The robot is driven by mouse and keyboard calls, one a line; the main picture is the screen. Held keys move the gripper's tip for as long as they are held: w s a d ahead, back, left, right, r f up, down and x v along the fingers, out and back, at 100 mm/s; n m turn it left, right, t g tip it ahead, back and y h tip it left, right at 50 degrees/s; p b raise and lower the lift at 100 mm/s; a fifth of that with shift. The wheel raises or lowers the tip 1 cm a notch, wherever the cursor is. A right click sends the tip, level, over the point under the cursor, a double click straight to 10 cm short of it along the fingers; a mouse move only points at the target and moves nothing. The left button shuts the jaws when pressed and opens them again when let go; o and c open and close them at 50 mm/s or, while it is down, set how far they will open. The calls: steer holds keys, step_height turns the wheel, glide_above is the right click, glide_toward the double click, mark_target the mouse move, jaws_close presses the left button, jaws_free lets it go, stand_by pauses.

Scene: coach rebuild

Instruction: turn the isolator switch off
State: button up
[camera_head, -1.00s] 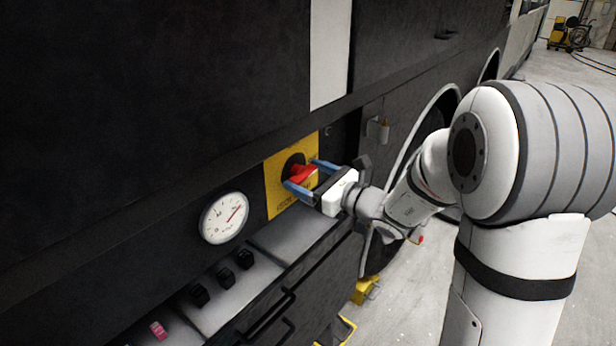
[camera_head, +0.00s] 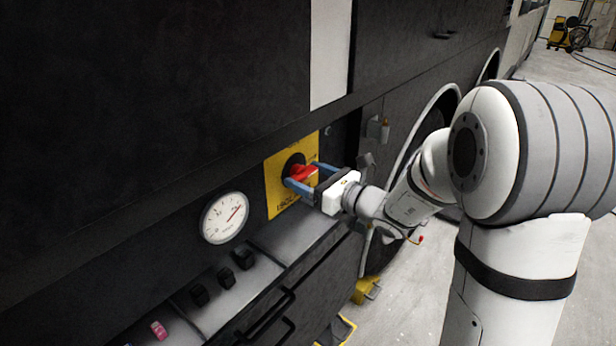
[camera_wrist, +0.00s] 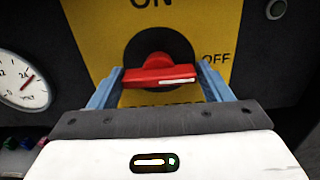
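The isolator switch has a red handle (camera_head: 301,174) on a black round base, on a yellow plate (camera_head: 278,199) in the dark side panel. In the wrist view the red handle (camera_wrist: 150,78) lies nearly level, its white line at the right end, just below the word OFF (camera_wrist: 216,58). "ON" shows at the top of the yellow plate (camera_wrist: 100,40); its lower lettering is partly hidden. My gripper (camera_head: 302,173) has its blue fingers at the two ends of the handle, and they appear to touch it. In the wrist view my gripper (camera_wrist: 162,76) spans the handle's length.
A round white gauge (camera_head: 224,218) sits left of the plate. Below it, a grey ledge (camera_head: 262,262) carries several black knobs and a pink one (camera_head: 159,330). A small fitting (camera_head: 378,129) is on the panel to the right. Yellow blocks (camera_head: 366,290) stand on the floor below.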

steer(key=o, duration=0.4)
steer(key=shift+c, duration=0.2)
steer(key=b+v, duration=0.1)
steer(key=v, duration=0.6)
steer(key=shift+s+d+b, duration=0.25)
steer(key=shift+d+b, duration=0.1)
steer(key=shift+a, duration=0.1)
steer(key=s+a+f+n+g+h, duration=0.2)
steer(key=s+n+g, duration=0.3)
steer(key=s+n, duration=0.2)
steer(key=s+a+f+n+g+h, duration=0.1)
steer(key=s+f+n+g+h, duration=0.2)
steer(key=s+n, duration=0.4)
steer(key=s+d+n+h, duration=0.3)
steer(key=d+n+h, duration=0.1)
steer(key=d+n, duration=0.2)
steer(key=s+d+f+n+h, duration=0.1)
steer(key=s+d+n+h, duration=0.3)
steer(key=d, duration=0.3)
steer(key=shift+s+f+n+h, duration=0.15)
steer(key=shift+s+n+h, duration=0.1)
steer(key=shift+n+h, duration=0.5)
